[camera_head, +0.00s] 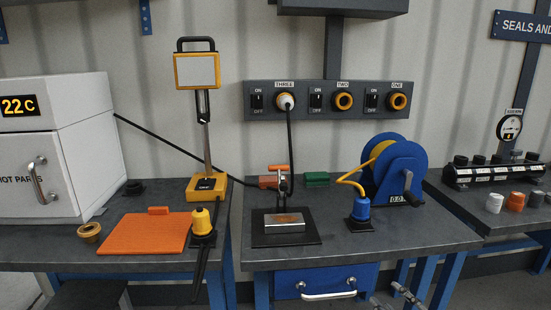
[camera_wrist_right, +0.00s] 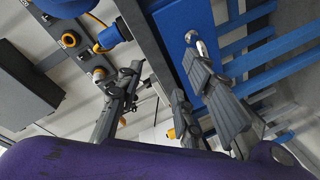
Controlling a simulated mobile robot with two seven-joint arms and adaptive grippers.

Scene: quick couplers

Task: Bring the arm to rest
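My right gripper (camera_head: 405,292) shows only in part at the bottom edge of the head view, low in front of the right bench, beside the blue drawer (camera_head: 326,282). In the right wrist view my right gripper (camera_wrist_right: 163,80) has its grey fingers spread apart, with nothing between them. The bench edge and blue frame lie beyond the fingers there. My left gripper is not seen in the head view.
The bench (camera_head: 440,235) carries a blue hose reel (camera_head: 398,170), a blue coupler (camera_head: 361,208) and a metal block (camera_head: 284,222) on a black plate. An orange mat (camera_head: 145,233) and a white oven (camera_head: 75,150) are at left. Colored caps (camera_head: 515,201) stand at right.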

